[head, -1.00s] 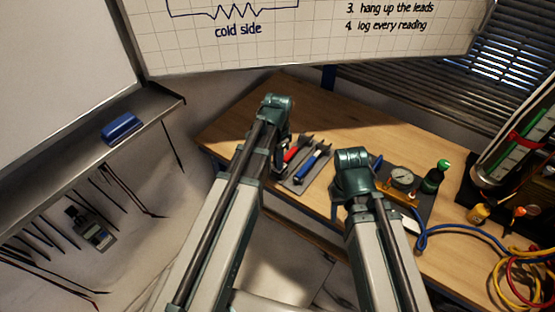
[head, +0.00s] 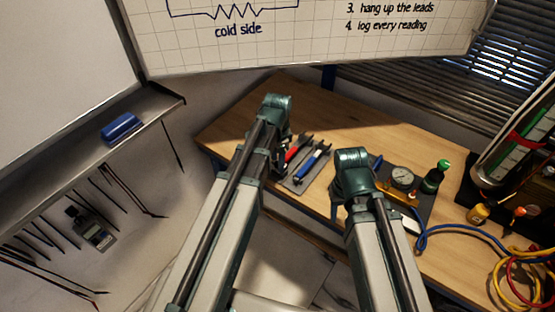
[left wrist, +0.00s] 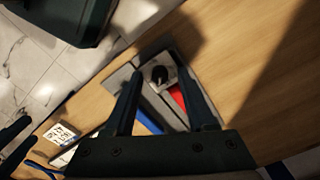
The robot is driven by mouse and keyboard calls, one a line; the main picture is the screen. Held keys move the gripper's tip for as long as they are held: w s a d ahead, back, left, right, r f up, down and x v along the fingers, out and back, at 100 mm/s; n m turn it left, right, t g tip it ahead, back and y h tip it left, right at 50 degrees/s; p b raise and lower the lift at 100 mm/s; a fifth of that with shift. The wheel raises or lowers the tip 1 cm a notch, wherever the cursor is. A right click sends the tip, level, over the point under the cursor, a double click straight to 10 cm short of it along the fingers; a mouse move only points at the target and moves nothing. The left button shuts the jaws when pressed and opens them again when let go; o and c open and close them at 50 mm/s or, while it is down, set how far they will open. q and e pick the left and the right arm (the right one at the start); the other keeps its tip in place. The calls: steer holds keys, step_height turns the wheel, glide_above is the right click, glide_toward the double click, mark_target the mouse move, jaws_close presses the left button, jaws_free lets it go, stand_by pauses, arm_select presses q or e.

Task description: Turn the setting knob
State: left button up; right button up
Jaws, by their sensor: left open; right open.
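My left gripper (left wrist: 160,80) is open, with one finger on either side of the knob in the picture. I cannot tell how far above it the fingertips are, and no contact is clear. In the head view my left arm (head: 277,108) hides the knob. My right arm (head: 352,165) reaches over the bench, and its gripper is hidden.
Red-handled (head: 292,153) and blue-handled (head: 312,162) tools lie on a grey mat beside my left arm. Right of my right arm are a dial gauge (head: 402,178), a green-capped bottle (head: 434,177) and a blue cable (head: 460,230). The bench's back (head: 320,115) is clear.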

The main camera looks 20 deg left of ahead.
arm_select(q)
steer(key=shift+r, duration=0.1)
arm_select(e)
steer(key=shift+r, duration=0.1)
arm_select(q)
step_height(320, 180, up, 14)
steer(key=p, duration=1.3)
steer(key=shift+f+p, duration=0.2)
steer(key=shift+p, duration=0.2)
arm_select(e)
step_height(320, 180, up, 14)
steer(key=shift+f, duration=0.2)
